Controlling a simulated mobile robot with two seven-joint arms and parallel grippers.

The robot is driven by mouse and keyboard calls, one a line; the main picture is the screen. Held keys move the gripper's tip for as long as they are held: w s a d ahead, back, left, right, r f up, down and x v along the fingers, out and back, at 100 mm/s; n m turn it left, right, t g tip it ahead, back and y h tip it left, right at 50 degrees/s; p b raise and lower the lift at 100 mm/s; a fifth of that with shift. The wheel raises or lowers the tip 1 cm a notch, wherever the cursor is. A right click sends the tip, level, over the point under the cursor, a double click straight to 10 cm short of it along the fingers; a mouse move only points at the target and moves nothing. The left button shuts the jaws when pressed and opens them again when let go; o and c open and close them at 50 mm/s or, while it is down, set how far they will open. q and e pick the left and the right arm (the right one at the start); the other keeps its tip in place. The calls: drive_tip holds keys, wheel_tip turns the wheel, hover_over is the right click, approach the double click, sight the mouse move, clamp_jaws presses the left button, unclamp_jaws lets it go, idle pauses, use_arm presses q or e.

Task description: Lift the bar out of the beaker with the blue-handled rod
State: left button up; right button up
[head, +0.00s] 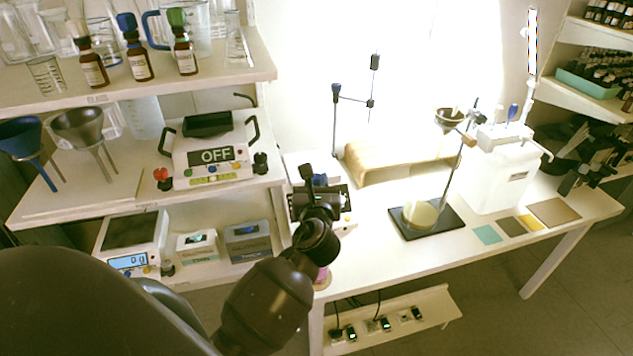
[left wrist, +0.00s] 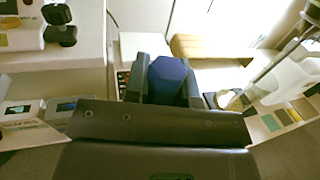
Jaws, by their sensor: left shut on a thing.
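My left gripper (head: 312,188) is over the left end of the white bench. In the left wrist view, its fingers are closed on the two sides of a blue handle (left wrist: 167,76), which I take for the handle of the rod. The top of the blue handle (head: 306,171) also shows in the head view, just beyond the gripper. The rod's shaft below the handle is hidden by my gripper. I cannot make out the beaker or the bar; my gripper and arm cover that spot. My right gripper is not in view.
A dark device (head: 338,204) sits partly behind my gripper. A tan wooden stand (head: 395,160), a clamp stand on a black base (head: 440,222) and a white container (head: 497,182) stand to the right. Shelves with a hotplate (head: 211,158) and a balance (head: 132,240) are at left.

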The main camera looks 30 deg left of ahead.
use_arm(q)
drive_tip(key=shift+r+p, duration=1.05)
drive_tip(key=shift+r, duration=0.7)
